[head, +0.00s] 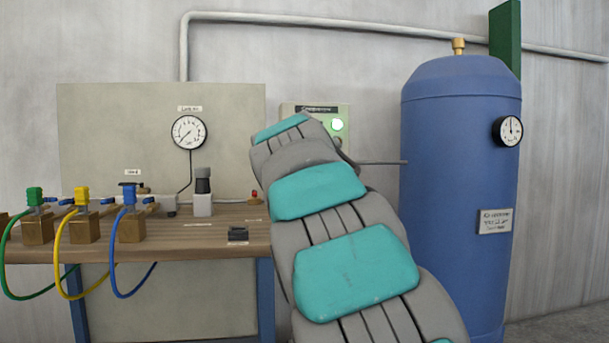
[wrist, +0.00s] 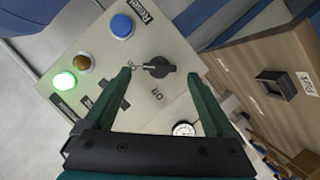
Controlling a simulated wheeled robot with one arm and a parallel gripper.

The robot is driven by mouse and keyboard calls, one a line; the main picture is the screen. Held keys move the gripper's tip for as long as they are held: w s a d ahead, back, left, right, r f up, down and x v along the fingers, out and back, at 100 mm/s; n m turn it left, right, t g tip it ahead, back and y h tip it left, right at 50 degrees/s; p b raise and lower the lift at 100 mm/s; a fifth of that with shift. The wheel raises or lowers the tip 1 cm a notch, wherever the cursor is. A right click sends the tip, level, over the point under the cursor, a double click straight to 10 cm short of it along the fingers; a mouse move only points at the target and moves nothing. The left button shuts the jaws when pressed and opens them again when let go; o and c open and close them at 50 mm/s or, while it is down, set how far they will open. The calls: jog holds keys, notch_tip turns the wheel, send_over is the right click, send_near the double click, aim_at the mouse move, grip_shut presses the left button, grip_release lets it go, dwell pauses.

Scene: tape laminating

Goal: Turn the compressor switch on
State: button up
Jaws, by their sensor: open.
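The compressor switch (wrist: 158,68) is a black rotary knob on a pale control panel in the wrist view. Its handle lies roughly across the picture, with a pale mark at its left end. My gripper (wrist: 160,75) is open, with green fingers left and right of the knob; contact cannot be told. In the head view the control panel (head: 290,109) is largely hidden behind my arm, which also hides the switch and gripper.
The panel has a lit green lamp (wrist: 64,81), an amber lamp (wrist: 83,62) and a blue button (wrist: 121,26). A blue tank (head: 455,200) stands right of the panel. A wooden bench (head: 190,240) with valves and hoses stands left. A thin pipe (head: 385,162) runs to the tank.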

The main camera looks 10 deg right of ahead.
jog(key=shift+v, duration=2.75)
